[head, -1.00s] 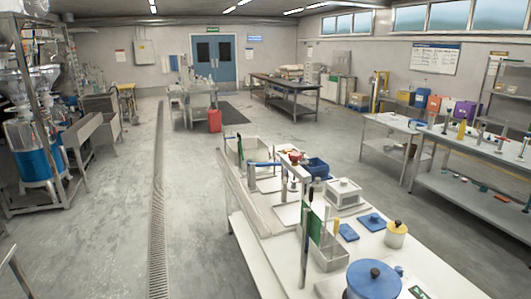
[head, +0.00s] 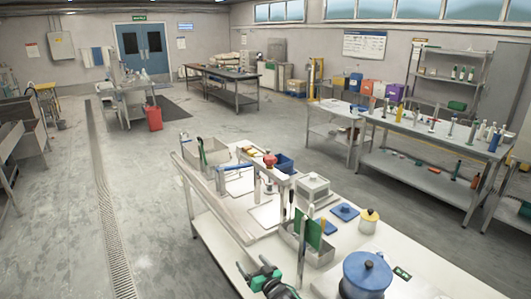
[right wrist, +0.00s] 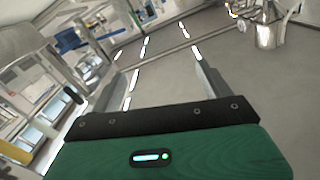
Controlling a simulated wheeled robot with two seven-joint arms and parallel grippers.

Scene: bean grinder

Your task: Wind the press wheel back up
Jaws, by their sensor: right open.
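I cannot make out a press wheel for certain. On the near white table (head: 222,225), a pale stand (head: 258,163) carries a small red-and-yellow knob (head: 269,158), which may be part of the press. A post with a blue lever (head: 236,167) stands to its left. My right gripper (head: 266,276), green and black, is low in the head view by the table's near left edge, apart from the stand. In the right wrist view its two fingers (right wrist: 160,78) are wide apart with nothing between them. My left gripper is not in view.
A long bench (head: 420,130) stands at right. The floor at left is open.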

